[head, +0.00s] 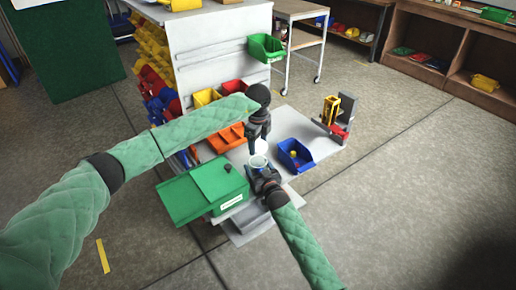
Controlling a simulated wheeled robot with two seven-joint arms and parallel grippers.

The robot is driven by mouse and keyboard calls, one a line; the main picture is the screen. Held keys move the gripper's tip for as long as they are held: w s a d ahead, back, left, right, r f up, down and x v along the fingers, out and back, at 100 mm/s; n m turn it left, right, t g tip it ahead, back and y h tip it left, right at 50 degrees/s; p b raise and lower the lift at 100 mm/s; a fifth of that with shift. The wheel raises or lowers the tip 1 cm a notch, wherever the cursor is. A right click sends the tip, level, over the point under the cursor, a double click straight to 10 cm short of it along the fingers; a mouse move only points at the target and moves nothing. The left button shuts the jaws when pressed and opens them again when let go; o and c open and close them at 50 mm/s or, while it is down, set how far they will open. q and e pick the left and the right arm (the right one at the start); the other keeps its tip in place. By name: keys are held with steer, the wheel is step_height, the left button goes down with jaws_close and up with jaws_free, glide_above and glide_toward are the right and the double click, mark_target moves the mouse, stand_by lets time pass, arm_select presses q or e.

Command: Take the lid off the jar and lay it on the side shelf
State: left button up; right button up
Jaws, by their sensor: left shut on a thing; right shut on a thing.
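The jar (258,161) is small, pale and see-through, and it stands upright near the middle of the head view. My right gripper (262,177) reaches in from the lower right and is shut on the jar. The white round lid (261,146) is just above the jar's mouth. My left gripper (260,134) points down from above and is shut on the lid. I cannot tell whether the lid still touches the jar. A low grey shelf (250,229) juts out at the front of the bench; I cannot tell if it is the side shelf.
A green box (203,190) with a lid lies left of the jar on the light grey bench top (288,121). A blue bin (295,155) stands close on the right. Orange, yellow and red bins sit behind. A yellow-and-black item (331,110) stands at the far right corner.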

steer(key=o, duration=2)
steer(key=shift+c, duration=0.2)
